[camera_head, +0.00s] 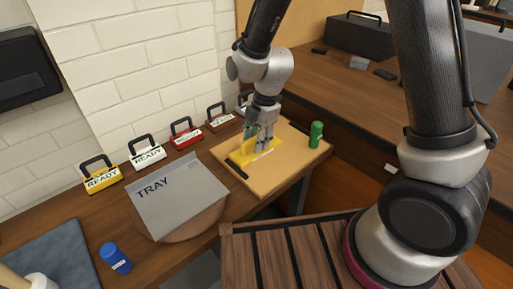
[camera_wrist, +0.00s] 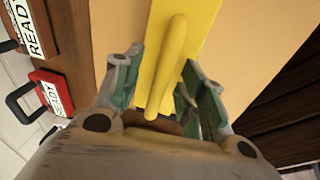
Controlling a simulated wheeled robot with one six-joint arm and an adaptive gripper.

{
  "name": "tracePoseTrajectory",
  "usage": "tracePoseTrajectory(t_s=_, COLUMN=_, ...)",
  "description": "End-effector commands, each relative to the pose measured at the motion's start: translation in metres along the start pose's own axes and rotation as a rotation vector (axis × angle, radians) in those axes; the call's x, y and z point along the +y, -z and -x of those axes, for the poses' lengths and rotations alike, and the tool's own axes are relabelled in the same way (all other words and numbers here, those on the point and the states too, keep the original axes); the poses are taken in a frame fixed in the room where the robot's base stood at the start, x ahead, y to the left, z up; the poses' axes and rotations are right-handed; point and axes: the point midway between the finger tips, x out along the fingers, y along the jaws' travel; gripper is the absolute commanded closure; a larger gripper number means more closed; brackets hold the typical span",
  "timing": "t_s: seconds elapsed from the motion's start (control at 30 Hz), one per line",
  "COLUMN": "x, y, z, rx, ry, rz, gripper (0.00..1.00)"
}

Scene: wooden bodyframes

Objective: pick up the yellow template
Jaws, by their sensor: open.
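The yellow template (camera_head: 263,149) lies on the light wooden board (camera_head: 233,156) at the back of the bench. In the wrist view the template (camera_wrist: 199,32) is a flat yellow plate with a raised rounded yellow handle running along its middle. My gripper (camera_head: 264,145) is over the template, pointing down. In the wrist view my gripper (camera_wrist: 156,88) is open, with one finger on each side of the handle. Gaps show between the handle and the fingers.
A green can (camera_head: 316,134) stands on the board's right side. A black bar (camera_head: 237,169) lies at its left edge. A grey tray sign (camera_head: 180,197) is in front. Yellow (camera_head: 102,180), white (camera_head: 148,155) and red (camera_head: 186,136) READY blocks line the wall.

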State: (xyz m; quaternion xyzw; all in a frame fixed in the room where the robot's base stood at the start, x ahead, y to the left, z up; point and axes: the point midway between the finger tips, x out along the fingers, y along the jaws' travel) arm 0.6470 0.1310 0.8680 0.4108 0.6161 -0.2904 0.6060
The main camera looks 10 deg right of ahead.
Motion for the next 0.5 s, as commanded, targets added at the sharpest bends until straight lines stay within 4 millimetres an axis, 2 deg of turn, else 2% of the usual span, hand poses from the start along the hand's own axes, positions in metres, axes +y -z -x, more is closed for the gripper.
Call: tracePoseTrajectory(t_s=0.5, x=-0.0007, y=-0.0006, z=-0.0045, rx=0.000, ry=0.000, rz=0.000, gripper=0.59)
